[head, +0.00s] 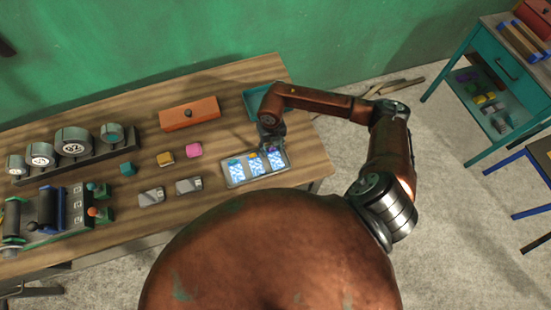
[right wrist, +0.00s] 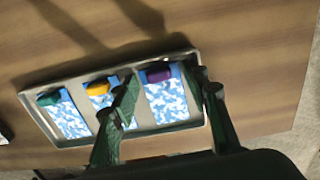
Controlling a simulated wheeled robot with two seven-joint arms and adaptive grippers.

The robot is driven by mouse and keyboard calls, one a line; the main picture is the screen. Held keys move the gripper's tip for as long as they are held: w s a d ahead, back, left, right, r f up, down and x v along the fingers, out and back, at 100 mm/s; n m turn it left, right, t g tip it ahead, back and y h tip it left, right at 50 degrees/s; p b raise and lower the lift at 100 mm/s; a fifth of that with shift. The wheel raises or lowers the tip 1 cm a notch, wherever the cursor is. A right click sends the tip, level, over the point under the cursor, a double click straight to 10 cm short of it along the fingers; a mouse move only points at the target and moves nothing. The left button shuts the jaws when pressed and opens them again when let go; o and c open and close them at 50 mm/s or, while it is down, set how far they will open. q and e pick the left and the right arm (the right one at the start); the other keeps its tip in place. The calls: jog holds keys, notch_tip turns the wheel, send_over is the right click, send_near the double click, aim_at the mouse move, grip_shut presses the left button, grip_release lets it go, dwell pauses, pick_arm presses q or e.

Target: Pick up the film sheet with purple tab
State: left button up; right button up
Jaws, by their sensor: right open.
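The film sheet with purple tab (right wrist: 168,101) is a blue and white patterned strip in the right slot of a shallow grey tray (right wrist: 70,77). Its purple tab (right wrist: 158,75) is at the far end. In the right wrist view my right gripper (right wrist: 163,82) is open, with one finger on each side of this sheet. I cannot tell its exact height above the tray. In the head view the right gripper (head: 270,143) hangs over the tray's far right part and partly hides the sheet (head: 276,161). My left gripper is not in view.
Sheets with orange (right wrist: 97,89) and green (right wrist: 49,98) tabs lie left of it; the left finger partly covers the orange-tabbed one. A teal tray (head: 256,101) is behind my right gripper.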

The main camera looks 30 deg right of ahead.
jog(key=shift+c, duration=0.7)
jog(key=c, duration=0.8)
jog(key=shift+r, duration=0.15)
